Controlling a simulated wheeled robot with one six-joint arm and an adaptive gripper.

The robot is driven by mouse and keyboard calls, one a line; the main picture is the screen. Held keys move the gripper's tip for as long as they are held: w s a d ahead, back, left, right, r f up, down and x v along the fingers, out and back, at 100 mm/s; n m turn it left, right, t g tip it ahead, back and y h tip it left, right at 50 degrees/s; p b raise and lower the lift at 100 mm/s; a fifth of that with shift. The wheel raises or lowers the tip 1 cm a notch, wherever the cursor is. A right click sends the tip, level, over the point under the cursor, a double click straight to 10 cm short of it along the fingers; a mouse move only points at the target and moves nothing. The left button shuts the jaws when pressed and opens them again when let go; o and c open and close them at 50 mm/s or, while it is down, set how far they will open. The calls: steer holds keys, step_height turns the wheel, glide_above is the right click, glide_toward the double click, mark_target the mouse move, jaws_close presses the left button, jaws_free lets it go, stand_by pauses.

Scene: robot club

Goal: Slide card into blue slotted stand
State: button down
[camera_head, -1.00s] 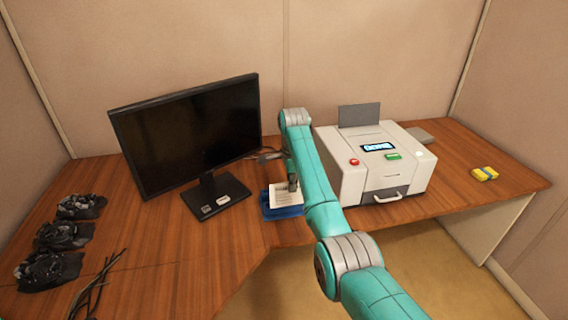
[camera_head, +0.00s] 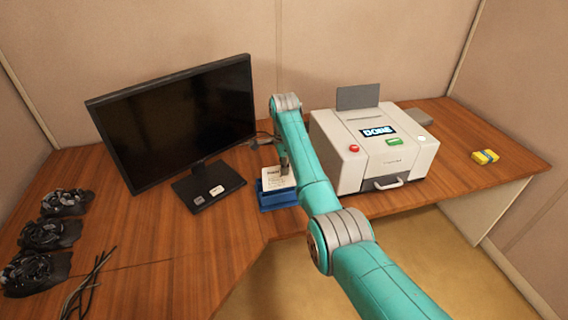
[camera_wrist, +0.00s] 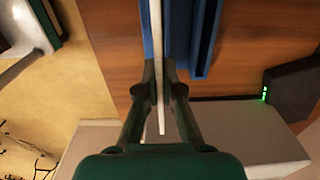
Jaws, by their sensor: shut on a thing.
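A white card (camera_head: 279,179) with dark print is held by my gripper (camera_head: 284,166) at the blue slotted stand (camera_head: 279,200) on the desk. In the wrist view, my gripper (camera_wrist: 161,88) is shut on the card (camera_wrist: 157,45), which shows edge-on as a thin pale strip. Blue walls of the stand (camera_wrist: 204,40) run along both sides of the card there, roughly parallel to it. In the head view the card stands above the front of the stand. I cannot tell whether its lower edge is inside a slot; the bottom is hidden.
A black monitor (camera_head: 180,120) stands left of the stand. A white machine (camera_head: 385,165) with a lit display is close on the right. Dark bundles (camera_head: 50,235) and cables (camera_head: 88,285) lie far left. A yellow-blue block (camera_head: 485,157) lies far right.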

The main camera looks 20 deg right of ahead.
steer(key=shift+f, duration=0.4)
steer(key=shift+f, duration=2.05)
stand_by(2.6)
steer(key=c, duration=0.8)
jaws_free()
steer(key=shift+c, duration=0.2)
steer(key=shift+r, duration=0.1)
steer(key=shift+r, duration=3.4)
